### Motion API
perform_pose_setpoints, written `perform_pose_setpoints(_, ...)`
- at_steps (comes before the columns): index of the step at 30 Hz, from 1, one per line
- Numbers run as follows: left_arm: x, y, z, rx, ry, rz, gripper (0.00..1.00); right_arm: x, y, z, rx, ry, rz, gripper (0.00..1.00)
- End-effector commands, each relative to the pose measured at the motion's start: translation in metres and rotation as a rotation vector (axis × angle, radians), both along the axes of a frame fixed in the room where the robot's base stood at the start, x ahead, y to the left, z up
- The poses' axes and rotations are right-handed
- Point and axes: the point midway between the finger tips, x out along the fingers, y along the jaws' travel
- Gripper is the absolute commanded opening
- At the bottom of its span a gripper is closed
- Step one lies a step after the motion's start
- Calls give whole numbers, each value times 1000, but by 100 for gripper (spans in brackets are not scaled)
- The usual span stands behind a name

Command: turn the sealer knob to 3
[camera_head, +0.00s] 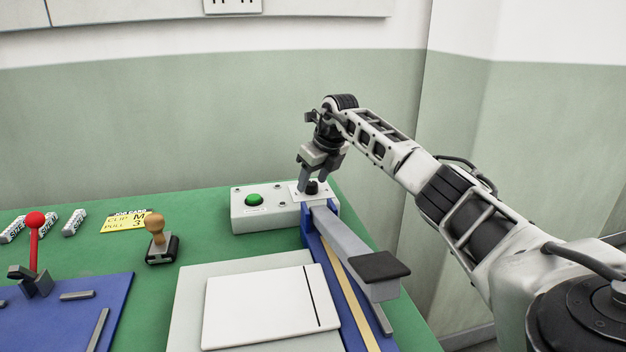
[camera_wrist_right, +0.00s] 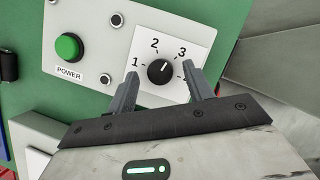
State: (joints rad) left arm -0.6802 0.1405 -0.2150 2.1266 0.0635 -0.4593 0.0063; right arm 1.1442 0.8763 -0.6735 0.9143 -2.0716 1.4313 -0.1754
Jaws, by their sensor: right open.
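The sealer knob (camera_wrist_right: 158,71) is a round black dial on a white scale plate (camera_wrist_right: 165,38) printed 1, 2 and 3, with a further mark partly hidden by a finger. Its white pointer line points up and right, roughly toward the 3. My right gripper (camera_wrist_right: 157,82) is open, one finger on each side of the knob, with gaps visible between fingers and knob. In the head view the right gripper (camera_head: 314,180) points down over the knob (camera_head: 312,187) on the grey control box (camera_head: 275,218). My left gripper is not in view.
A green power button (camera_head: 254,200) sits left of the knob. The sealer arm with black pad (camera_head: 379,267) extends toward me. A stamp (camera_head: 157,240), a yellow job card (camera_head: 124,221) and a red-knobbed lever (camera_head: 35,240) stand to the left. The wall is behind.

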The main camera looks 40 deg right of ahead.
Motion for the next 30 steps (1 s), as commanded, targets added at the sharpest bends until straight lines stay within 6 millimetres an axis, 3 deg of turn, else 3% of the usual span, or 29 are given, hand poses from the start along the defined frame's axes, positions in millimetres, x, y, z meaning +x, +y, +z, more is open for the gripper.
perform_pose_setpoints(11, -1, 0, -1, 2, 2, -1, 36, 3, 0, -7, 0, 0, 0, 52)
perform_pose_setpoints(12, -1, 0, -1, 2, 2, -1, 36, 3, 0, -7, 0, 0, 1, 49)
perform_pose_setpoints(17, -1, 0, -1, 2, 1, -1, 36, 3, 0, -7, 0, 0, 1, 7)
perform_pose_setpoints(23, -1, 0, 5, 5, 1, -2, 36, 3, 1, -4, -2, 2, -30, 7)
perform_pose_setpoints(30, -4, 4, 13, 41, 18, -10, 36, 3, 1, -3, -2, 3, -214, 7)
